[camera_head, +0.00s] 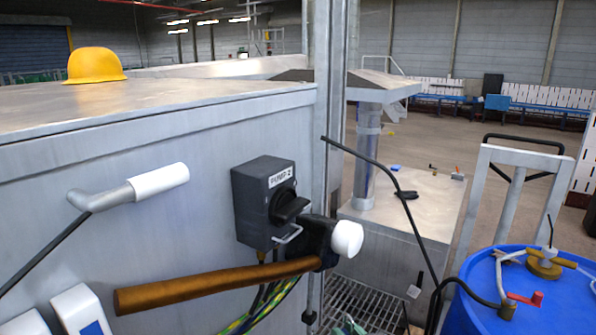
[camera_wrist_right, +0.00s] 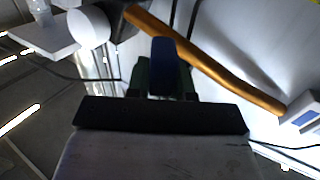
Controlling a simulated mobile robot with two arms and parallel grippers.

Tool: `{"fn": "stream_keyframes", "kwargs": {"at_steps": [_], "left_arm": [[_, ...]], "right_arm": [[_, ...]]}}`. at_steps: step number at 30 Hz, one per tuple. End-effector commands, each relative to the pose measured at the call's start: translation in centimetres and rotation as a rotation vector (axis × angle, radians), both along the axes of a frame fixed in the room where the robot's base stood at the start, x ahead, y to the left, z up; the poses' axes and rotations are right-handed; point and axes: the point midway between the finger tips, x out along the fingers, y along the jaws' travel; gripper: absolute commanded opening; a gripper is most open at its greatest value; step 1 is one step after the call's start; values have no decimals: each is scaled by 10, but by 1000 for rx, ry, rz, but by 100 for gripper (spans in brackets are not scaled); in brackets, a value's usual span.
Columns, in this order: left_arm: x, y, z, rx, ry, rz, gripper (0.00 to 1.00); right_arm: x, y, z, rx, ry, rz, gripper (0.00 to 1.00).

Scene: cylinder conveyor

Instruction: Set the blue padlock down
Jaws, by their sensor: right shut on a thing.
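In the right wrist view, a dark blue block, which looks like the blue padlock (camera_wrist_right: 165,62), stands between the dark fingers of my right gripper (camera_wrist_right: 166,80). The gripper is shut on it. A mallet with a brown handle (camera_head: 215,285) and a white face (camera_head: 347,239) shows beyond it. I cannot make out the padlock in the head view; a small greenish piece at the bottom edge may belong to my right gripper. My left gripper is not seen.
A grey switch box (camera_head: 262,205) with a black knob is on the metal cabinet (camera_head: 130,130); a thin metal loop shows below the knob. A yellow hard hat (camera_head: 95,66) sits on top. A blue drum (camera_head: 530,300) stands at the right, near a metal-topped cabinet (camera_head: 425,200).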

Motion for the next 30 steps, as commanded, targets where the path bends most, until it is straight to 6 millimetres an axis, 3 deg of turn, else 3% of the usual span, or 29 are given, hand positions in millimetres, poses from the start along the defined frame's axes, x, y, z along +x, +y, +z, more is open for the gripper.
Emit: {"fn": "stream_keyframes", "kwargs": {"at_steps": [6, 15, 21, 30], "left_arm": [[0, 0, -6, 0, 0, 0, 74], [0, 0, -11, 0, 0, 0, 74], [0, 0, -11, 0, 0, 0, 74], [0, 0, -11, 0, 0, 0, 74]], "right_arm": [[-61, -42, -32, 3, 6, -237, 0], [-126, -89, -42, 0, 2, -459, 0], [-140, -99, -41, -2, -1, -500, 0], [-137, -93, -35, -2, -6, -467, 0]]}}
